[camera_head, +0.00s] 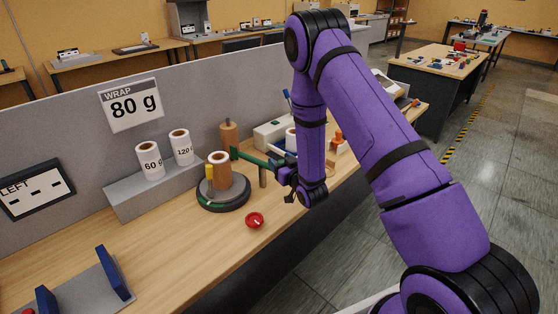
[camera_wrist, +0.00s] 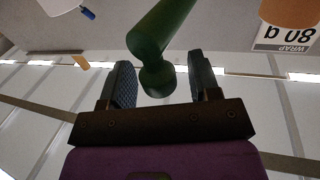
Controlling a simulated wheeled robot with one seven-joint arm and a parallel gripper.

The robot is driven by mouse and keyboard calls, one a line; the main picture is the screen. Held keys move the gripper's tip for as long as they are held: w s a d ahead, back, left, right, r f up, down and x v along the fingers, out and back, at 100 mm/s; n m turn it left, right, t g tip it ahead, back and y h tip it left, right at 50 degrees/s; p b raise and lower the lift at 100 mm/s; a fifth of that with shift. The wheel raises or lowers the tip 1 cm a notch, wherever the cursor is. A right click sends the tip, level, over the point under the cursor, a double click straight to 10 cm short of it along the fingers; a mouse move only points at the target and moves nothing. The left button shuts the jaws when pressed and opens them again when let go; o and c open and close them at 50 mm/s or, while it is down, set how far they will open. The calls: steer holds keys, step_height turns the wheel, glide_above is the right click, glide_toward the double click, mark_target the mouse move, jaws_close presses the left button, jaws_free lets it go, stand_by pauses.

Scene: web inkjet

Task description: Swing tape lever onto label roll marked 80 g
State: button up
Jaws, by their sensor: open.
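The green tape lever (camera_head: 250,158) reaches from near the round turntable (camera_head: 239,199) toward my gripper (camera_head: 287,182). In the wrist view the lever's rounded green end (camera_wrist: 157,78) lies between the two fingers of my gripper (camera_wrist: 162,85), with gaps on both sides. The gripper is open. White rolls marked 60 g (camera_head: 149,161) and 120 (camera_head: 182,148) stand on a grey ledge. A wall sign (camera_head: 134,106) reads WRAP 80 g.
A red bowl-like piece (camera_head: 255,220) lies in front of the turntable. A brown cylinder (camera_head: 229,132) stands behind it. A white box (camera_head: 272,134) and small items are partly behind my arm. A grey fixture with blue uprights (camera_head: 113,273) is at front left. The wooden bench (camera_head: 190,250) is clear between.

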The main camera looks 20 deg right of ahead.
steer(key=shift+w+a, duration=0.1)
steer(key=shift+w, duration=0.55)
jaws_close()
steer(key=shift+y, duration=0.3)
steer(key=shift+w+d+n+g+y, duration=0.4)
steer(key=shift+w+n+g+y, duration=0.35)
steer(key=shift+n+y, duration=0.65)
steer(key=shift+w+d+n+g+y, duration=0.45)
steer(key=shift+n+g+y, duration=0.5)
steer(key=shift+y, duration=0.8)
steer(key=shift+w+d+n+g+y, duration=0.35)
steer(key=shift+w+n+g+y, duration=0.35)
steer(key=shift+n+y, duration=0.7)
steer(key=shift+s+r, duration=0.1)
jaws_free()
